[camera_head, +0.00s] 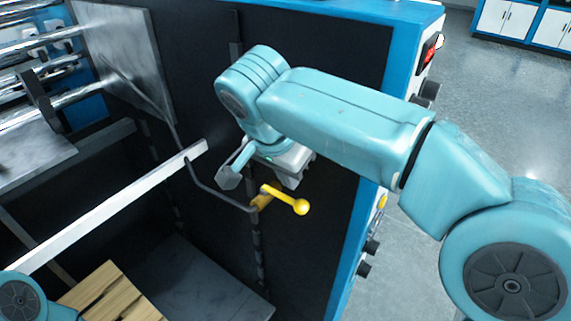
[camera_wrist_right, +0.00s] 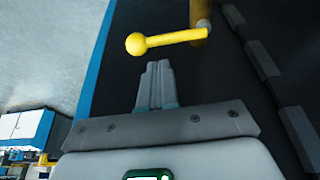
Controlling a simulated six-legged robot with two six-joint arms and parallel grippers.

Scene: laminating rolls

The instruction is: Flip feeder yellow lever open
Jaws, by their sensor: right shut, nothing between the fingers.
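The yellow lever (camera_head: 285,198) is a short rod with a ball knob, on a brass-coloured hub at the dark inner side of the machine. In the head view its knob points right and slightly down. The lever (camera_wrist_right: 172,39) also shows in the right wrist view, lying across the picture just beyond the fingertips. My right gripper (camera_head: 289,183) is close to the lever. In the right wrist view its fingers (camera_wrist_right: 158,70) are shut together and empty, with a small gap seeming to part them from the rod. My left gripper is out of view.
A bent dark rod (camera_head: 190,165) runs to the hub. A white bar (camera_head: 120,205) crosses at left, above a wooden pallet (camera_head: 110,295). Metal rollers (camera_head: 40,40) are at upper left. The blue machine edge (camera_head: 345,265) stands right of the lever, with open floor beyond.

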